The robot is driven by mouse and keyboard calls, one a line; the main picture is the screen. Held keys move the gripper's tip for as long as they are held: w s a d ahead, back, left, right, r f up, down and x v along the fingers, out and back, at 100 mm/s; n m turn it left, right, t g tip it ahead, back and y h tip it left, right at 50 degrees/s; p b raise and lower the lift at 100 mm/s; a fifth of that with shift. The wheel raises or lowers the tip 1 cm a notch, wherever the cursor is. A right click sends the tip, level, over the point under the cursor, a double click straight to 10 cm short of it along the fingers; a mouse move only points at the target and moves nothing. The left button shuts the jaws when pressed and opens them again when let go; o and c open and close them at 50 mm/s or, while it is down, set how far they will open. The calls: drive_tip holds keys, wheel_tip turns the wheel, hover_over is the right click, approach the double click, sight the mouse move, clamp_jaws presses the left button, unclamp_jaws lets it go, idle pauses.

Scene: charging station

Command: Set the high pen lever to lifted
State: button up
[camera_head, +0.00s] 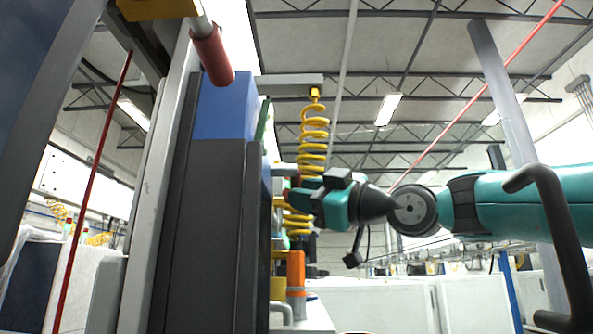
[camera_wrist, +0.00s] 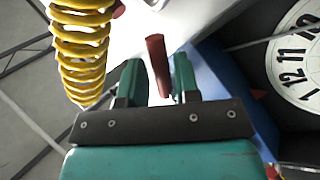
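A red lever handle (camera_wrist: 158,65) shows in the wrist view between the two fingers of my gripper (camera_wrist: 157,84), with a gap on each side. The fingers are apart and do not look closed on it. In the head view my teal gripper (camera_head: 288,195) reaches left to the side of the station, near a small bit of red. The lever there is mostly hidden by the gripper. Another red handle (camera_head: 212,58) on a grey rod hangs tilted at the upper left, nearer the camera. I cannot tell from the frames which handle is the high pen lever.
A yellow coiled hose (camera_head: 314,130) hangs right behind the gripper and shows in the wrist view (camera_wrist: 82,45). A blue and dark grey panel (camera_head: 225,105) stands left. A numbered white dial (camera_wrist: 300,55) is at the wrist view's right. An orange block (camera_head: 296,268) sits below the gripper.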

drive_tip(key=shift+p+x, duration=0.5)
drive_tip(key=shift+x, duration=0.75)
clamp_jaws()
